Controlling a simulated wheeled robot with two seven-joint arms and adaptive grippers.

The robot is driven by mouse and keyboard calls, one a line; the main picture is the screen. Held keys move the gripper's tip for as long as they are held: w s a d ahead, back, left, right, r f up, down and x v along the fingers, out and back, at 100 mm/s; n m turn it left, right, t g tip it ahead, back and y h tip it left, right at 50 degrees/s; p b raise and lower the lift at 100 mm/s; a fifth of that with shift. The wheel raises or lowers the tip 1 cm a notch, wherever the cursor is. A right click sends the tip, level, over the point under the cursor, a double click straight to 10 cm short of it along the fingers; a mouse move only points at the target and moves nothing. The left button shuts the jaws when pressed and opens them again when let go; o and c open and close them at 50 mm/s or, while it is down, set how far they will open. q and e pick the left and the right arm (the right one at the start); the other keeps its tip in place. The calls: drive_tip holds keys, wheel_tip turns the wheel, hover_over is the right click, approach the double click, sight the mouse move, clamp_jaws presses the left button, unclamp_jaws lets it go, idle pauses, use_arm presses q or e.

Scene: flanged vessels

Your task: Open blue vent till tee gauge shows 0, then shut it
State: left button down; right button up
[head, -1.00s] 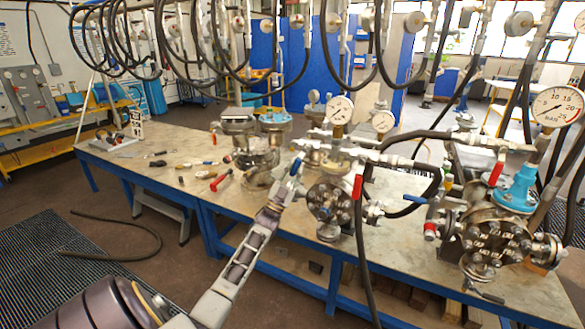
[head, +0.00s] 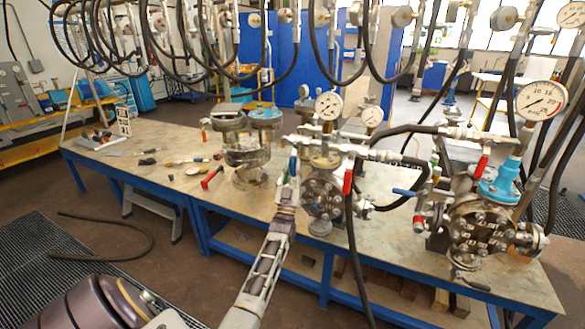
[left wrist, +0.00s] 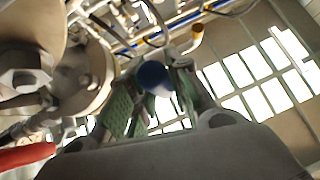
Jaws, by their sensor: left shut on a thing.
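The blue vent handle (head: 293,163) stands at the left end of the pipework on the middle flanged vessel (head: 323,190). My left gripper (head: 291,181) comes up from below and is shut on it. In the left wrist view the blue handle (left wrist: 155,77) shows end-on between the two green-padded fingers. Two white dial gauges, a larger one (head: 329,106) and a smaller one (head: 372,117), stand above this pipework; their needles are too small to read surely, and I cannot tell which is the tee gauge. My right gripper is not in view.
A red handle (head: 348,181) and a black hose (head: 357,255) are just right of the vessel. Another vessel (head: 482,226) with a big gauge (head: 541,101) stands at the right. Loose tools lie on the bench (head: 150,185) at left. Hoses hang overhead.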

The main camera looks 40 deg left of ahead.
use_arm(q)
drive_tip(key=shift+f, duration=0.1)
drive_tip(key=c, duration=1.3)
unclamp_jaws()
drive_tip(key=shift+d, duration=0.1)
drive_tip(key=shift+s+d+f, duration=0.15)
drive_tip(key=shift+s+f, duration=0.25)
drive_tip(key=shift+f, duration=0.05)
drive_tip(key=v, duration=1)
drive_tip(key=shift+s+f, duration=0.25)
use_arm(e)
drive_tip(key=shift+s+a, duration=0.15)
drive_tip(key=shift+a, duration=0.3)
use_arm(q)
drive_tip(key=shift+d, duration=0.1)
